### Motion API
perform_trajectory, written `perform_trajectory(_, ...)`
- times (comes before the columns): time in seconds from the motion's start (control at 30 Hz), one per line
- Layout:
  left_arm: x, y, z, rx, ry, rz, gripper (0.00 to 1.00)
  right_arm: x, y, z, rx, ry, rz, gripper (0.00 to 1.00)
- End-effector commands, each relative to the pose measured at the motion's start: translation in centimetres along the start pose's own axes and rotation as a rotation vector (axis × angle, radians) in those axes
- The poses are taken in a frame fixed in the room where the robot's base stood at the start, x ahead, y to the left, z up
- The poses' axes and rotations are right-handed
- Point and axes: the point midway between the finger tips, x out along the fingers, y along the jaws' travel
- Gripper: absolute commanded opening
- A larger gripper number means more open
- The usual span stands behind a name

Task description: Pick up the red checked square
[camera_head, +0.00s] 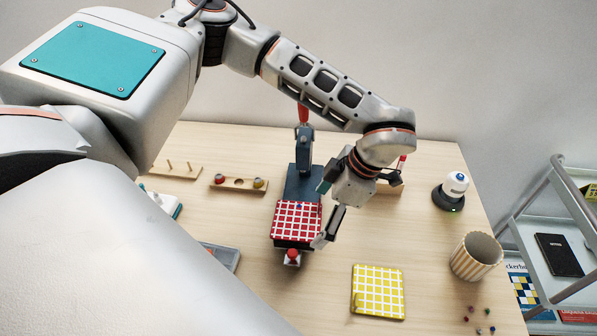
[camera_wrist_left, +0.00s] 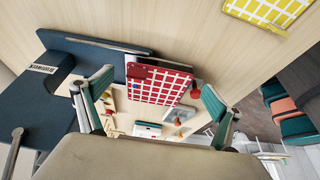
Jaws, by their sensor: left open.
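The red checked square (camera_head: 296,220), with white grid lines, lies on the dark blue press (camera_head: 303,184) in the middle of the table. In the left wrist view the red checked square (camera_wrist_left: 160,86) shows between the two finger pads, with a red tab at its upper left corner. My left gripper (camera_head: 322,214) is open and empty at the right side of the square. In the left wrist view its fingers (camera_wrist_left: 155,97) stand apart on both sides of the square. Whether they touch it I cannot tell. My right gripper is not in view.
A yellow checked square (camera_head: 379,291) lies at the front right. A striped cup (camera_head: 476,256), several small beads and a black-and-white device (camera_head: 451,191) stand at the right. Wooden holders (camera_head: 238,184) are at the back left. A grey tray (camera_head: 221,258) is partly hidden by my arm.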

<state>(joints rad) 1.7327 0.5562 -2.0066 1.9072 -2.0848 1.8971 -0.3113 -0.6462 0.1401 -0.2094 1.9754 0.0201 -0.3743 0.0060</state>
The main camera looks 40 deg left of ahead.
Motion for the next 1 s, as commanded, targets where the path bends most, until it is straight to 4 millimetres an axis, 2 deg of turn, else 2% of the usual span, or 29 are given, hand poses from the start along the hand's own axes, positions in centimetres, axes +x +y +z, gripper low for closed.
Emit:
perform_trajectory(0.2, 0.20, 0.03, 0.02, 0.000, -0.001, 0.001, 0.94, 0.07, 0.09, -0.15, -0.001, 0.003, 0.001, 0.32)
perform_trajectory(0.27, 0.19, 0.04, 0.02, 0.000, -0.001, 0.001, 0.81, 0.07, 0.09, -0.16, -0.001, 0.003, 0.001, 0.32)
perform_trajectory(0.53, 0.18, 0.04, 0.03, 0.000, -0.001, 0.001, 0.11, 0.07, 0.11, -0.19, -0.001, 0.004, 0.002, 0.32)
perform_trajectory(0.7, 0.17, 0.04, 0.03, 0.000, -0.001, 0.001, 0.06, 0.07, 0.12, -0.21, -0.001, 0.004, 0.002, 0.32)
perform_trajectory(1.0, -0.22, 0.07, -0.11, 0.000, -0.002, 0.002, 0.06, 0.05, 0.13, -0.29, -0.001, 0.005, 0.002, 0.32)
